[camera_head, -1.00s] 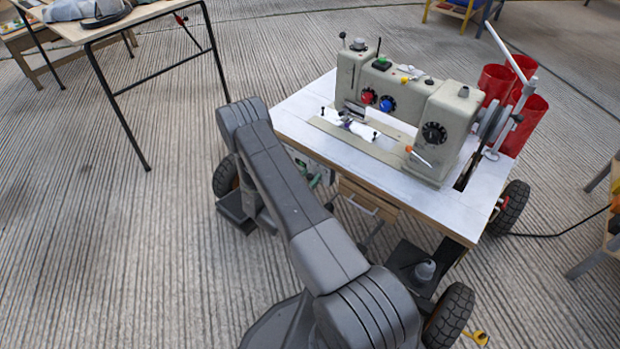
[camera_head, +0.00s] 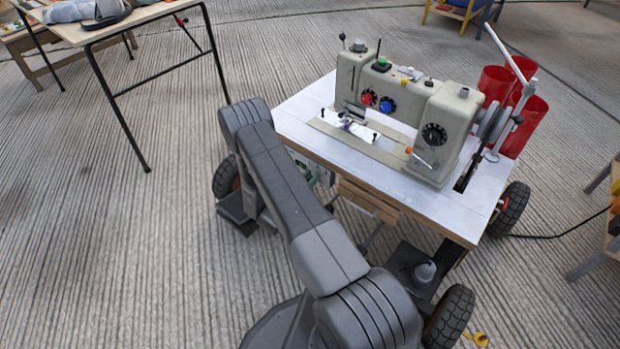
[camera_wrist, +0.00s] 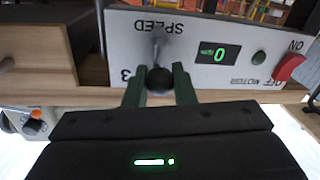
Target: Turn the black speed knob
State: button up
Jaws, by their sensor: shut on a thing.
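The black speed knob (camera_wrist: 160,80) shows in the wrist view on a pale control panel (camera_wrist: 124,42), under the upside-down word SPEED. The two green fingers of my gripper (camera_wrist: 159,87) stand on either side of the knob and are shut on it. The knob's pointer marking is not clear. A small display (camera_wrist: 217,54) beside it reads 0 in green. In the head view the panel sits under the front edge of the sewing table (camera_head: 300,95), and my arm largely hides the knob and gripper.
A wooden drawer (camera_head: 368,200) hangs under the table close by.

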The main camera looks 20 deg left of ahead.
jog(key=shift+f+n, duration=0.1)
jog(key=shift+n, duration=0.3)
jog(key=shift+w+a+f+n+g+b, duration=0.15)
jog(key=shift+a+n+b, duration=0.15)
jog(key=shift+n, duration=0.5)
jog(key=shift+a+n+g+b, duration=0.1)
jog(key=shift+a+n+b, duration=0.25)
jog(key=shift+n, duration=0.45)
jog(key=shift+w+a+f+n+g+b, duration=0.15)
jog(key=shift+n+b, duration=0.25)
jog(key=shift+n, duration=0.4)
jog(key=shift+r, duration=0.1)
jog(key=o, duration=0.9)
jog(key=shift+s, duration=0.1)
jog(key=p+v, duration=0.3)
jog(key=v, duration=1)
jog(key=shift+s+a, duration=0.15)
jog(key=shift+s, duration=0.15)
